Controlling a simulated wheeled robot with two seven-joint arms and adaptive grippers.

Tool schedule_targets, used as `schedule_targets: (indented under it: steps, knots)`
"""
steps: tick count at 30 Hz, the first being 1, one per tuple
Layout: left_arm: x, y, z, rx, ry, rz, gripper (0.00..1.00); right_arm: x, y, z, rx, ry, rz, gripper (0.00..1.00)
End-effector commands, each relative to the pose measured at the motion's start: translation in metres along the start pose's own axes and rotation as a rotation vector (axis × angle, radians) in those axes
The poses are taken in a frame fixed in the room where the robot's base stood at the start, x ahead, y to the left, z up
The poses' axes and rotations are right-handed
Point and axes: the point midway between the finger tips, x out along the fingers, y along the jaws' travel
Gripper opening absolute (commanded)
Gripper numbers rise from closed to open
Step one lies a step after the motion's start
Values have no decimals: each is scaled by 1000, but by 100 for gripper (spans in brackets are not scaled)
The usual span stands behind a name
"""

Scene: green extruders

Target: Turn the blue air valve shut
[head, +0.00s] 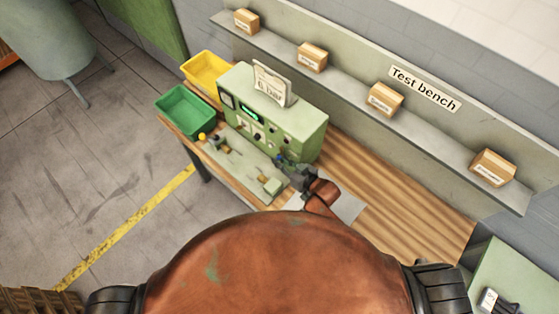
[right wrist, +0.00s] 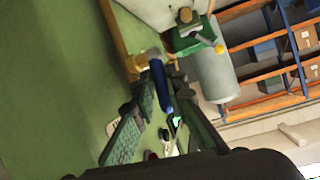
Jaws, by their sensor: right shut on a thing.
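The blue air valve (right wrist: 160,88) shows in the right wrist view as a blue lever with a pale, rounded end. In the head view it is a small blue spot at the right front corner of the green test machine (head: 300,128), mostly hidden by the gripper. My right gripper (head: 287,166) reaches in from the front at that corner. In the right wrist view the lever lies between the fingers of my right gripper (right wrist: 163,112), which are shut on it. The lever's exact turn angle is hard to tell. My left gripper is not in view.
The machine stands on a wooden bench (head: 400,212). A green bin (head: 187,112) and a yellow bin (head: 207,72) sit at its left. A fixture plate (head: 240,160) lies in front. A shelf (head: 345,78) with several boxes runs behind. The bench's right part is clear.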

Motion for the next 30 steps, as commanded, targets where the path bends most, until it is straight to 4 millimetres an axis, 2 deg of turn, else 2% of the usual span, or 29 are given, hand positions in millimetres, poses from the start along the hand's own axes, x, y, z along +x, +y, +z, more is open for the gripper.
schedule_targets:
  steps: [1, 5, 18, 30]
  knots:
    - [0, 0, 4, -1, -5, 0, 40, -1, 2, 7, 6, -14, 4, 0]
    - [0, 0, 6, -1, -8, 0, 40, -1, 3, 8, 7, -15, 4, 0]
    - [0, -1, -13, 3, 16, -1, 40, -2, 3, 10, 7, -19, 5, 0]
    - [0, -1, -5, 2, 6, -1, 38, -2, 3, 11, 8, -21, 6, 0]
